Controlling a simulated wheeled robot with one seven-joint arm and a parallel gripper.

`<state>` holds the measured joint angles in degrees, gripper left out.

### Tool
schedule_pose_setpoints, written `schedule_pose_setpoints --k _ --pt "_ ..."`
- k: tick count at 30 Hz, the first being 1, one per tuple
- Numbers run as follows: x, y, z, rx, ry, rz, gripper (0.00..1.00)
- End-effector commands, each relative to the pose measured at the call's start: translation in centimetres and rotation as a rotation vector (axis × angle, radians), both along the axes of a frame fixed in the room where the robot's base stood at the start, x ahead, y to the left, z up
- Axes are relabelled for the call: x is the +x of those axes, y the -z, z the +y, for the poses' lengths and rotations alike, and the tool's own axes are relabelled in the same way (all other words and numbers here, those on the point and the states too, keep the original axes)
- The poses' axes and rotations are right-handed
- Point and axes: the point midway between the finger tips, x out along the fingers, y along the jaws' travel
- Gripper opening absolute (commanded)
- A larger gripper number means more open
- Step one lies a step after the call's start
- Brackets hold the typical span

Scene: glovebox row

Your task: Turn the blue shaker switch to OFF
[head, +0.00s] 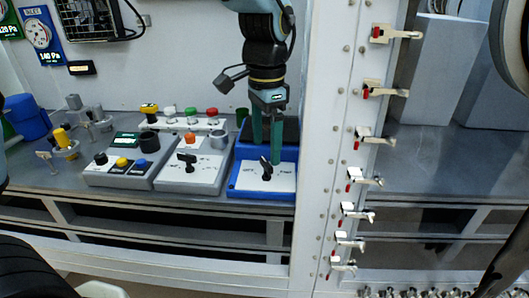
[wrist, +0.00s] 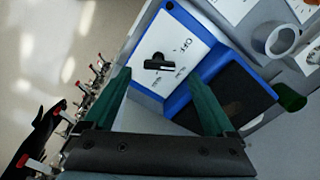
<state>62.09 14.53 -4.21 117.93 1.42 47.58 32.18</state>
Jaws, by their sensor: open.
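The blue shaker (head: 233,190) sits on the bench beside the white post, with a white top panel and a dark platform behind. Its black switch (head: 266,170) stands on the panel; it also shows in the wrist view (wrist: 158,64). An OFF label (wrist: 182,45) is printed near the switch, with smaller marks too small to read. My gripper (head: 267,152) points down over the shaker, its green fingers open and empty. In the wrist view the switch appears just beyond and between the fingertips (wrist: 160,80), apart from them. I cannot tell which mark the switch points to.
A grey box with a black switch (head: 187,160) and a grey box with several knobs (head: 122,165) stand to the left. The white post (head: 330,120) with red-tipped latches rises close on the right. A grey cup (wrist: 283,40) is near the shaker.

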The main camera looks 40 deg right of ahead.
Motion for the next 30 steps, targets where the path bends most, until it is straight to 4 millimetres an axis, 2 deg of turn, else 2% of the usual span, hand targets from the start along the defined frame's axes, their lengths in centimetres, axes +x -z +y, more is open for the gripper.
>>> schedule_pose_setpoints --k 3,7,18,30 --pt "0.0 1.8 0.1 0.003 0.0 0.001 0.9" --pt "-0.1 3.0 0.1 0.002 0.0 0.001 0.9" --pt "0.0 3.6 0.0 0.0 0.0 -0.001 0.9" --pt "0.0 3.6 0.0 0.0 -0.001 0.0 0.46"
